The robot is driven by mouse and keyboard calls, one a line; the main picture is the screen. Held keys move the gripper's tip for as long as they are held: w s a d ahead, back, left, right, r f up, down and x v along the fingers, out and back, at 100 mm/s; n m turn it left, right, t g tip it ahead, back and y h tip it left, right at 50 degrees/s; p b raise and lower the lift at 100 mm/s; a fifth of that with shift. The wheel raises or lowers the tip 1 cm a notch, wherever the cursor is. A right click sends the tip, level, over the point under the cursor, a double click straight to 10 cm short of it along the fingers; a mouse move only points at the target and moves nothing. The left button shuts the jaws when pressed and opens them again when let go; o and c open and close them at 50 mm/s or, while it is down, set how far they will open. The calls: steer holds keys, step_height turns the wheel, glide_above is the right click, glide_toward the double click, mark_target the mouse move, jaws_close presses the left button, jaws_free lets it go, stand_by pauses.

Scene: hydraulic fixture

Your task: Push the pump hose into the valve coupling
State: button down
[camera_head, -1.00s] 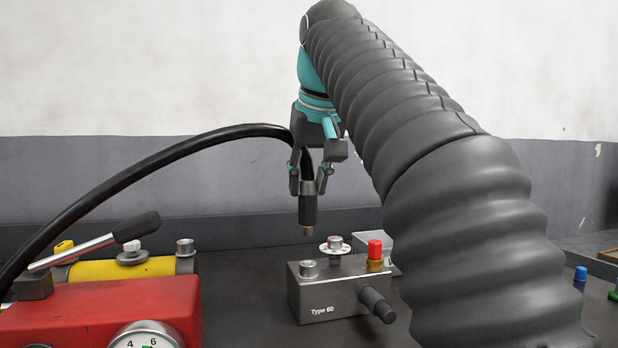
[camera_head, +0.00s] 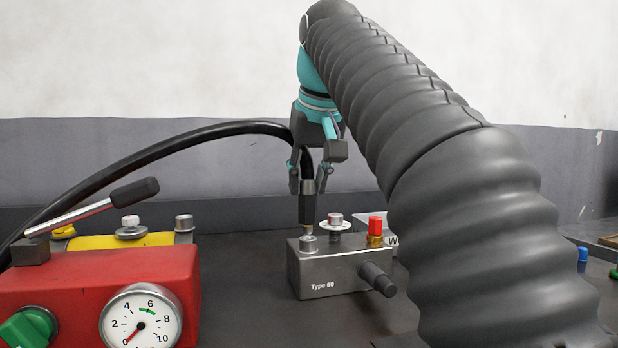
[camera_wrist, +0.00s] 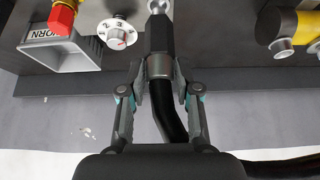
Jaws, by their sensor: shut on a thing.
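My gripper (camera_head: 307,182) is shut on the metal end fitting of the black pump hose (camera_head: 160,152), which hangs upright with its tip down. In the wrist view my gripper (camera_wrist: 158,78) has a finger on each side of the fitting (camera_wrist: 159,36). The grey valve block (camera_head: 325,275), marked "Type 60", stands below. Its silver coupling (camera_head: 309,243) is at the top left, directly under the hose tip. The tip appears at or just above the coupling's mouth; I cannot tell whether it has entered. The coupling also shows in the wrist view (camera_wrist: 158,5).
A numbered dial (camera_head: 335,222) and a red-capped fitting (camera_head: 375,228) are close right of the hose. A red pump (camera_head: 75,290) with gauge (camera_head: 141,318), lever (camera_head: 100,207) and yellow cylinder (camera_head: 107,241) stands left. A bin (camera_wrist: 65,55) is behind the block.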

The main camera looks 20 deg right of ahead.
steer(key=shift+f+b, duration=0.9)
steer(key=shift+f, duration=0.4)
stand_by(0.7)
steer(key=c, duration=0.7)
jaws_free()
steer(key=shift+c, duration=0.2)
steer(key=v, duration=0.7)
steer(key=shift+r, duration=0.15)
steer(key=shift+s, duration=0.1)
